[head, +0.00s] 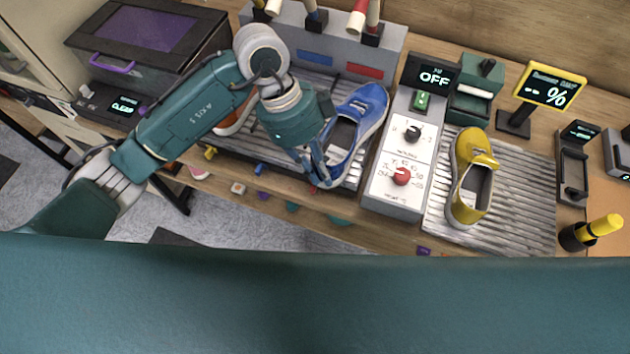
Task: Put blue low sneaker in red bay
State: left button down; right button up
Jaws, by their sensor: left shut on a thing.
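The blue low sneaker (371,104) has a white sole and a grey inside, and lies lengthwise over the right part of a ribbed metal tray. My left gripper (322,180) is shut on its near end. I cannot tell whether the sole touches the tray. A red label (365,71) on the grey housing behind marks the right bay, just beyond the sneaker's far end. A blue label (315,57) marks the bay to its left. My right gripper is not in view.
An orange sneaker (229,124) is partly hidden behind my left arm. A white control box (404,160) with knobs stands right of the blue sneaker. A yellow sneaker (471,178) lies on another ribbed tray (525,200). Brushes stand in the grey housing (285,40).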

aim_at(328, 163)
pick_arm(q)
jog(key=shift+w+d+f+b, duration=0.15)
jog(key=shift+w+d+b, duration=0.1)
jog(key=shift+w, duration=0.5)
jog(key=shift+w+d+f+b, duration=0.1)
jog(key=shift+w+d, duration=0.15)
jog(key=shift+w, duration=0.5)
jog(key=shift+w+d+f+b, duration=0.15)
jog(key=shift+w+d+b, duration=0.1)
jog(key=shift+w, duration=0.5)
jog(key=shift+f, duration=0.25)
jog(key=c, duration=1.6)
grip_release()
jog(key=shift+c, duration=0.2)
jog(key=s+p+v, duration=0.1)
jog(key=p+v, duration=0.1)
jog(key=v, duration=0.6)
jog(key=s+r+p+v, duration=0.1)
jog(key=s+p+v, duration=0.1)
jog(key=v, duration=0.6)
jog(key=shift+s+d+r, duration=0.2)
jog(key=shift+s, duration=0.15)
